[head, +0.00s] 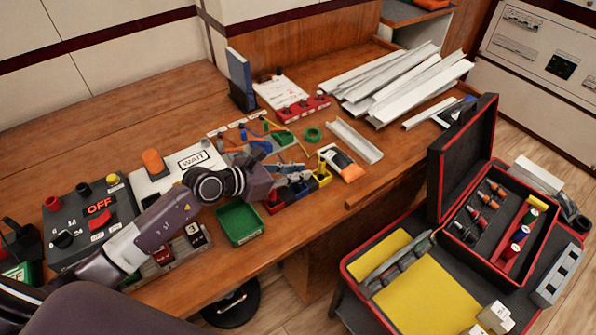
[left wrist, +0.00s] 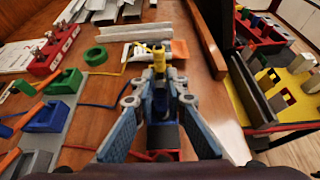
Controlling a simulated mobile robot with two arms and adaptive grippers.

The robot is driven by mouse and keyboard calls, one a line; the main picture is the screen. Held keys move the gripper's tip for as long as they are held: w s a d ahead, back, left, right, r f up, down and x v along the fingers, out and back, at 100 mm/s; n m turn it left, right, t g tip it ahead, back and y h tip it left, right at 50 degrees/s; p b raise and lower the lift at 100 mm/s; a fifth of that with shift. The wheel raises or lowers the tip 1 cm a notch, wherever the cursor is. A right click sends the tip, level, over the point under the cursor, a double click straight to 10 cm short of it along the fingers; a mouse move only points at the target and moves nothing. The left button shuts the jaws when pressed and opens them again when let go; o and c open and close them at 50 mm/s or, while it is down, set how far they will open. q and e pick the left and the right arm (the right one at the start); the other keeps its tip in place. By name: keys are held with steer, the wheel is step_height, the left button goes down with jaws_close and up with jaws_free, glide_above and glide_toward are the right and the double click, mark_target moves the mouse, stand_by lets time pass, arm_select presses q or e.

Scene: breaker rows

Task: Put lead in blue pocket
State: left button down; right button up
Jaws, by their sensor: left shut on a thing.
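My left gripper (head: 296,172) is over the row of small pockets at the table's front. In the left wrist view its blue-grey fingers (left wrist: 160,92) come together over the row. It is shut on a lead, which is mostly hidden between the fingertips. The blue pocket (head: 300,188) sits between the yellow pocket (head: 323,174) and the red pocket (head: 274,203). In the left wrist view, blue shows below and between the fingers. I cannot tell whether the lead touches the blue pocket. My right gripper is not in view.
A green tray (head: 240,222) stands left of the pockets. An orange-and-white tool (head: 342,163) lies to their right. A green ring (head: 313,135), loose coloured leads and white trunking (head: 400,85) lie behind. An open black case (head: 500,215) stands on a lower cart at right.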

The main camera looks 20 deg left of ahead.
arm_select(q)
steer(key=shift+f, duration=0.1)
steer(key=c, duration=1.9)
jaws_free()
steer(key=shift+c, duration=0.2)
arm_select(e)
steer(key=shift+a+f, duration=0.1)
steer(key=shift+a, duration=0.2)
arm_select(q)
steer(key=shift+r, duration=0.25)
steer(key=b+v, duration=0.1)
steer(key=v, duration=1.1)
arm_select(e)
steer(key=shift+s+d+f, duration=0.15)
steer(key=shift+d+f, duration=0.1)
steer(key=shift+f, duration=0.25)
arm_select(q)
steer(key=shift+f, duration=0.25)
